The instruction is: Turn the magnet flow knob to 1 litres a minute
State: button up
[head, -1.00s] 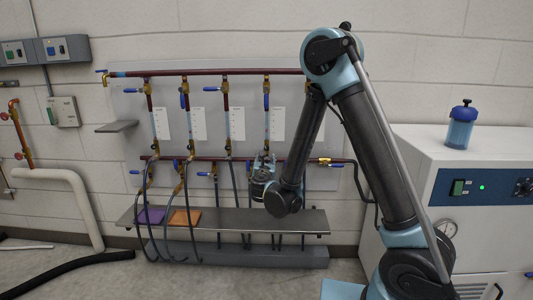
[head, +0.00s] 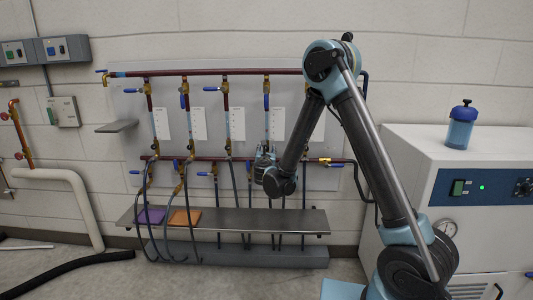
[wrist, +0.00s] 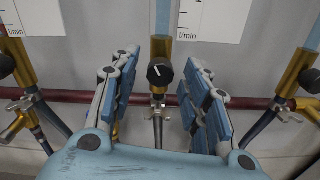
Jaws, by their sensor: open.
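A round black knob (wrist: 160,72) with a white pointer mark shows in the wrist view. It sits on a brass fitting at the foot of a clear flow tube (wrist: 163,22) with bluish fluid. The pointer tilts up and slightly left. My gripper (wrist: 166,78) is open, with one finger on each side of the knob and gaps between. In the head view my gripper (head: 265,157) is in front of the lower part of the panel (head: 208,115) and hides the knob there. No name for this line is readable.
Neighbouring brass fittings (wrist: 302,72) and hoses stand close on both sides. A dark red pipe (wrist: 70,97) runs behind the fingers. Below is a grey shelf (head: 260,220) with purple and orange pads. A white cabinet (head: 480,155) stands at right.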

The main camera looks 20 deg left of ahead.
grip_shut()
jog(key=shift+m, duration=3.6)
grip_release()
